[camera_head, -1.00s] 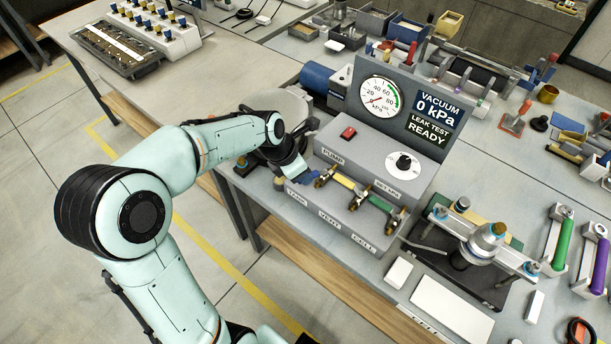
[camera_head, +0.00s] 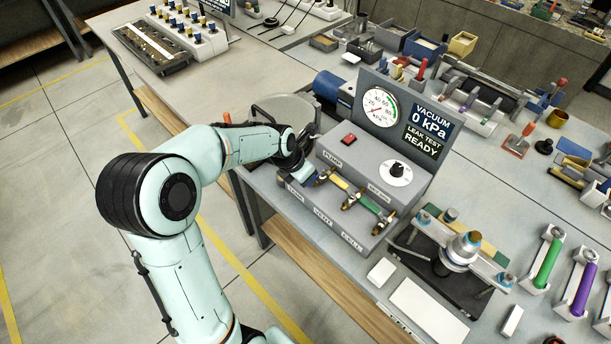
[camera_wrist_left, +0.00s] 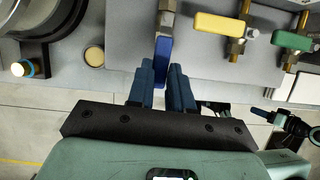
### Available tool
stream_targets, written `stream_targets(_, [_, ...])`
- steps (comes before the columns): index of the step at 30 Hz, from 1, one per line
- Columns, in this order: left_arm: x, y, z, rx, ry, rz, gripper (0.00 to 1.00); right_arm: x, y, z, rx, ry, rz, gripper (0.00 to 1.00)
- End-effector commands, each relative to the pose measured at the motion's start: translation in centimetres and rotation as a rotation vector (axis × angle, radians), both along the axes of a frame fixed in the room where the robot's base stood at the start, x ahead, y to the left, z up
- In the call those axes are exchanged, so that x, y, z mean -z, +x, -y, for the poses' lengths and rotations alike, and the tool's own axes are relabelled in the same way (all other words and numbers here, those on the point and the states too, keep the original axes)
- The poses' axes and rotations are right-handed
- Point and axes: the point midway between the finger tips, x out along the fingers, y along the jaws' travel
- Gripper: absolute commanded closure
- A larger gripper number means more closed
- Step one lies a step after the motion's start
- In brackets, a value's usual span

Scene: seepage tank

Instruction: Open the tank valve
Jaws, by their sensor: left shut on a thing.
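The tank valve's blue handle (camera_wrist_left: 163,50) shows in the left wrist view, in line with its brass fitting (camera_wrist_left: 166,18). My left gripper (camera_wrist_left: 166,76) is shut on this handle, with a finger on each side of its lower end. In the head view my left gripper (camera_head: 306,174) is at the left end of the valve block, above the TANK label (camera_head: 295,191), and mostly hides the handle. A dark gripper, probably my right one (camera_wrist_left: 274,116), shows small at the right of the wrist view; its jaws are unclear.
A yellow handle (camera_wrist_left: 220,23) and a green handle (camera_wrist_left: 291,40) lie crosswise to their fittings, right of the blue one. The gauge (camera_head: 380,107) stands behind, with a panel (camera_head: 428,129) reading 0 kPa. A clamp fixture (camera_head: 462,250) stands right of the block.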

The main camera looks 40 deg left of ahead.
Motion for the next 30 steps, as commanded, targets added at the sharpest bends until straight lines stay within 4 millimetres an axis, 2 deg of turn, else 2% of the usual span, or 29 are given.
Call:
stream_targets(23, [-0.07, 0.27, -0.10, -0.068, -0.004, 0.004, 1.00, -0.55, 0.54, -0.01, 0.000, 0.000, 0.006, 0.57])
stream_targets(24, [-0.07, 0.27, -0.10, -0.068, -0.004, 0.004, 0.67, -0.55, 0.54, -0.01, 0.000, 0.000, 0.006, 0.57])
stream_targets(25, [-0.07, 0.26, -0.10, -0.068, -0.004, 0.004, 0.57, -0.55, 0.53, 0.00, 0.000, 0.000, 0.006, 0.57])
stream_targets(26, [-0.06, 0.25, -0.11, -0.067, -0.003, 0.003, 0.54, -0.55, 0.53, 0.00, 0.000, 0.000, 0.006, 0.57])
stream_targets(30, [-0.03, 0.23, -0.12, -0.066, -0.001, 0.002, 0.54, -0.55, 0.53, 0.00, 0.000, 0.000, 0.006, 0.57])
